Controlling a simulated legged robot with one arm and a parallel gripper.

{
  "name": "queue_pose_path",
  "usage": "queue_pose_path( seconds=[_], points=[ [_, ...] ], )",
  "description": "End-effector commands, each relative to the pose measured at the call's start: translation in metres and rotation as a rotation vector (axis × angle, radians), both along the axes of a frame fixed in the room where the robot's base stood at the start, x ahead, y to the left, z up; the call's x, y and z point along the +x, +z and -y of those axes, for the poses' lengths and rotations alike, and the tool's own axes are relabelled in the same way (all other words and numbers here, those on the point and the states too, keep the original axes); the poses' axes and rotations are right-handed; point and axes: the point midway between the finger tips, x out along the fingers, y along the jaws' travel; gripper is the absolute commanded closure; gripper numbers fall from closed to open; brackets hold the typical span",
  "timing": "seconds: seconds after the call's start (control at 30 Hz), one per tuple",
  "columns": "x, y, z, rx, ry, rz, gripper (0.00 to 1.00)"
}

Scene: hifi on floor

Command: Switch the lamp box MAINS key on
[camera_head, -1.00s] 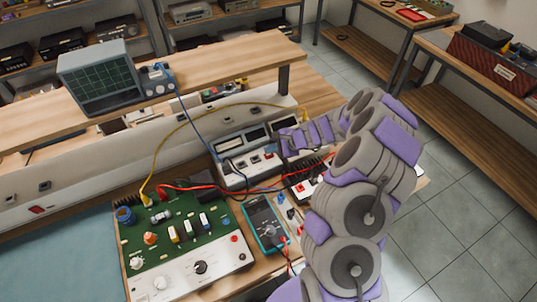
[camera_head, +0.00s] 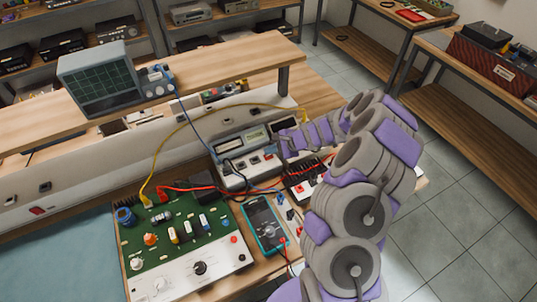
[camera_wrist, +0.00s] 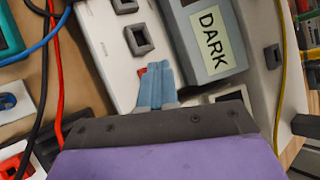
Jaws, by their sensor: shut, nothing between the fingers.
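The lamp box appears to be the white unit (camera_head: 235,178) with windows and a row of keys at the bench's middle. In the wrist view its white key panel (camera_wrist: 108,52) carries grey-framed keys (camera_wrist: 138,38), beside a grey housing with a pale window reading DARK (camera_wrist: 209,38). My gripper (camera_wrist: 157,68) is shut and empty, its blue fingertips at the panel. A bit of red (camera_wrist: 142,71) shows beside the tips; the key there is mostly hidden by them. Contact cannot be told. No MAINS lettering is readable.
Red, blue and yellow leads (camera_head: 180,125) cross near the unit. A raised shelf (camera_head: 205,68) with an oscilloscope (camera_head: 98,78) stands behind.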

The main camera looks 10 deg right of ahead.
Motion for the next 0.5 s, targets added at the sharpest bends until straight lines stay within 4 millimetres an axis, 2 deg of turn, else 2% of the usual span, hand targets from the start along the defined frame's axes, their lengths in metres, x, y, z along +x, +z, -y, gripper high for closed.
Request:
queue_pose_path(
  seconds=[0.3,0.5],
  points=[
    [0.0,0.002,0.0,0.0,0.0,0.0,1.0],
    [0.0,0.016,0.0,0.0,0.0,0.0,1.0]
  ],
)
